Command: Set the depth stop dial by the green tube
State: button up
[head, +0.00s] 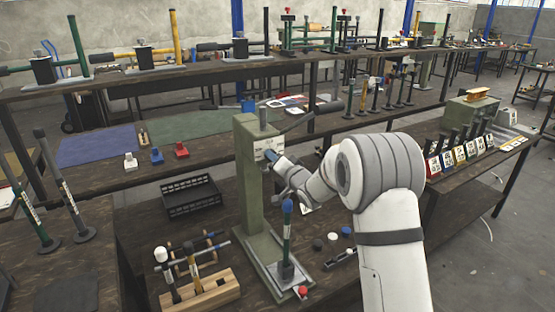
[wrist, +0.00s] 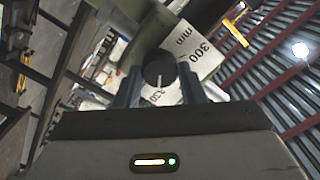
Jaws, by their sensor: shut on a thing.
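The depth stop dial is a round black knob (wrist: 159,73) with a white line, on a white scale plate (wrist: 203,50). The plate reads "300 mm" at upper right and a smaller, partly covered number, seemingly 330, below the knob. The white line points down toward that lower number. My gripper (wrist: 159,80) has a finger on each side of the knob and is shut on it. In the head view my gripper (head: 275,163) is at the front of the green press column (head: 247,185). A green tube (head: 287,238) with a blue top stands upright on the press base.
A wooden rack (head: 207,292) with several handled tools stands left of the press base. A black crate (head: 190,198) is behind it. Small round caps (head: 332,236) lie right of the tube. Several labelled stands (head: 460,152) are on the right bench.

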jog(key=shift+w+d+r+m, duration=0.1)
jog(key=shift+r+m, duration=0.1)
jog(key=shift+m, duration=0.2)
jog(key=o, duration=1)
jog(key=shift+f, duration=0.15)
jog(key=v, duration=0.7)
jog(key=shift+s+d+b, duration=0.25)
jog(key=shift+s+b, duration=0.1)
jog(key=shift+b, duration=0.1)
